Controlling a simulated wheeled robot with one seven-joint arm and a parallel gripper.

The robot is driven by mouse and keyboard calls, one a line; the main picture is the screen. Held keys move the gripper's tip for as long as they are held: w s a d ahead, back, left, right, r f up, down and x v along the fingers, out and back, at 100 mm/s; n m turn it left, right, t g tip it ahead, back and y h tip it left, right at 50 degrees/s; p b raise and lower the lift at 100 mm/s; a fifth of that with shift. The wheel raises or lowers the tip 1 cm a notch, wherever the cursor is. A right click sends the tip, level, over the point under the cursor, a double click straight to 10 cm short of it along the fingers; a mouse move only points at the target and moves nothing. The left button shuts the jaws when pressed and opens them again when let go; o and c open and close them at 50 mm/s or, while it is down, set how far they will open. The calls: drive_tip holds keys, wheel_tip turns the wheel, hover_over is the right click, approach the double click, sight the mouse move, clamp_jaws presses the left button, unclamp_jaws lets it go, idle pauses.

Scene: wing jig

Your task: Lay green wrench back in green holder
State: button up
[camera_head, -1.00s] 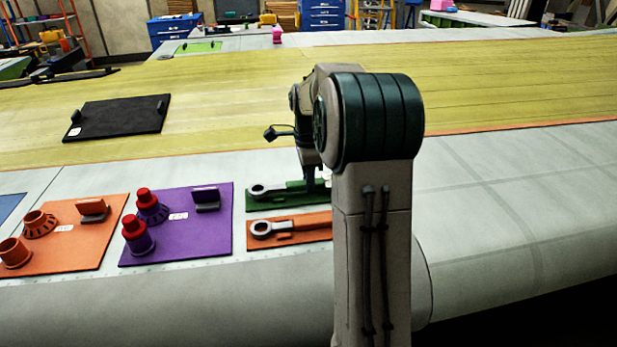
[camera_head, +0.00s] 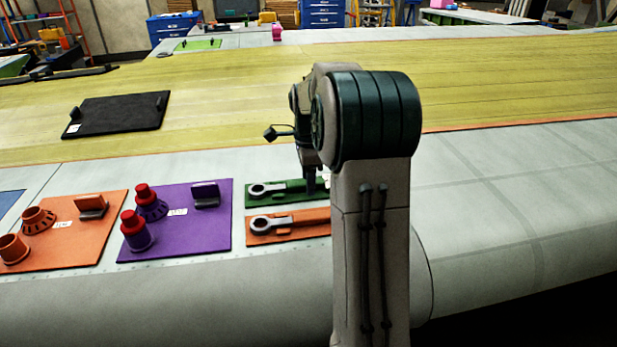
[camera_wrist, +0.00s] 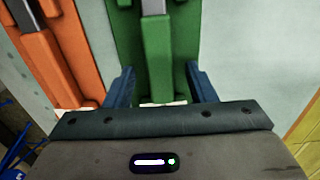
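The green holder (camera_head: 284,203) lies flat on the pale wing surface, left of my arm. A wrench with a grey ring end (camera_head: 259,190) lies along it, partly hidden by my gripper and arm. In the wrist view a grey shaft (camera_wrist: 153,7) runs into a raised green bar (camera_wrist: 158,60) above the green base.
An orange holder (camera_head: 285,237) with another grey-ended wrench (camera_head: 262,225) lies close alongside, nearer the front edge. A purple board (camera_head: 215,225) and an orange board (camera_head: 95,245) with upright parts are further left. The wing to the right is clear.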

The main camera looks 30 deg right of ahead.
wheel_tip(320, 180, up, 14)
drive_tip(key=shift+b, duration=0.35)
drive_tip(key=shift+f, duration=0.1)
drive_tip(key=s+a+f+n+t, duration=0.2)
drive_tip(key=s+a+n, duration=0.8)
drive_tip(key=s+n, duration=0.15)
drive_tip(key=s+a+f+n, duration=0.3)
drive_tip(key=s+f+n, duration=0.1)
drive_tip(key=s, duration=0.3)
drive_tip(key=s+a+f+n+t, duration=0.1)
drive_tip(key=s+a+f+n, duration=0.2)
drive_tip(key=s+f+n, duration=0.2)
drive_tip(key=shift+s+n, duration=0.45)
drive_tip(key=shift+s, duration=0.7)
